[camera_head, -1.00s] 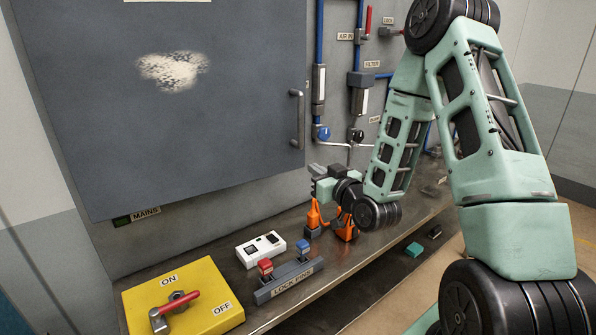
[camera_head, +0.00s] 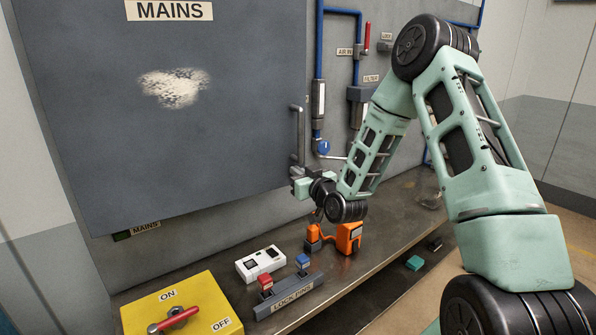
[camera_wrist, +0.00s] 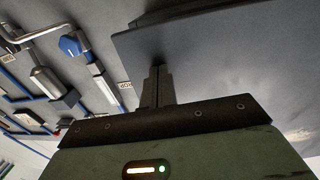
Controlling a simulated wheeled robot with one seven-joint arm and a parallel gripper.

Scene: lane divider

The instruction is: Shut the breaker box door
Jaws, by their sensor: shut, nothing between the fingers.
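The breaker box door (camera_head: 170,130) is a large dark grey panel with a "MAINS" label and a worn pale patch. A vertical bar handle (camera_head: 297,135) is near its right edge. My gripper (camera_head: 296,183) is at the door's lower right corner, just below the handle, with empty fingers. In the wrist view, the shut fingers (camera_wrist: 157,86) point up beside the door's edge, and the door panel (camera_wrist: 225,60) overlaps the wall behind it. The door appears to stand proud of the wall; how far it is open, and whether my fingers touch it, I cannot tell.
A bench below carries an orange tool (camera_head: 347,238), a white device (camera_head: 260,263), a lock pins rack (camera_head: 290,295) and a yellow ON/OFF switch box (camera_head: 185,307) with a red lever. Blue pipes and filters (camera_head: 360,100) are on the wall right of the door.

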